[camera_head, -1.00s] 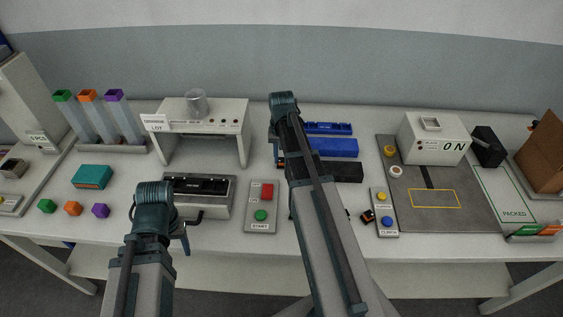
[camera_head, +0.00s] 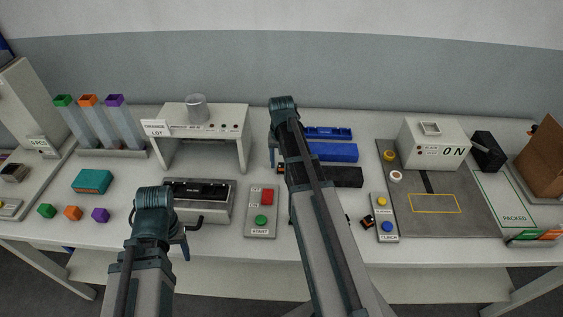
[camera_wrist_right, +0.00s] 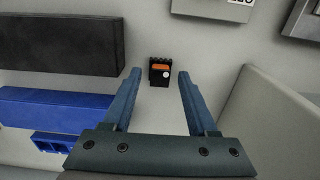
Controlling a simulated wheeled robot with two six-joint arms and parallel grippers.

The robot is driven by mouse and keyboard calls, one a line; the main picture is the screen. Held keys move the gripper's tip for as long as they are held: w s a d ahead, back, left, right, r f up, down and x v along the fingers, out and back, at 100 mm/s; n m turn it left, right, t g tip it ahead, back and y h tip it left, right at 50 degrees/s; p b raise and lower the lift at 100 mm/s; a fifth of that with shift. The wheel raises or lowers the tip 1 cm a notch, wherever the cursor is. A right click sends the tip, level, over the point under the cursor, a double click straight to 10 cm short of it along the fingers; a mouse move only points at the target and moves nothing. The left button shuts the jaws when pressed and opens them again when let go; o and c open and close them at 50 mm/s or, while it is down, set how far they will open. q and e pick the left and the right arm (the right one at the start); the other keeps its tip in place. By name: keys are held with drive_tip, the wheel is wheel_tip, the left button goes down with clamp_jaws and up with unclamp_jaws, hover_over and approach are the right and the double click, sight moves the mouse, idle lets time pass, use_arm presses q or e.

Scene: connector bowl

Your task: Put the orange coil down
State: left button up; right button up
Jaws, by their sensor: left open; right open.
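The orange coil (camera_wrist_right: 160,72), a small black block with an orange band and a pale round spot, rests on the table in the right wrist view. My right gripper (camera_wrist_right: 159,75) is open, its two fingers on either side of the coil with clear gaps. I cannot tell how high the fingertips are above the table. In the head view my right arm hides most of this spot. My left gripper (camera_head: 186,243) is open and apart from the table's objects at the front, mostly hidden behind its own wrist.
A button panel (camera_head: 261,222) stands in front. Another small black-and-orange part (camera_head: 367,221) lies right of my right arm.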

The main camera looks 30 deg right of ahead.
sight(281, 165)
wheel_tip(281, 165, up, 12)
drive_tip(key=p, duration=1.1)
drive_tip(key=shift+p, duration=0.35)
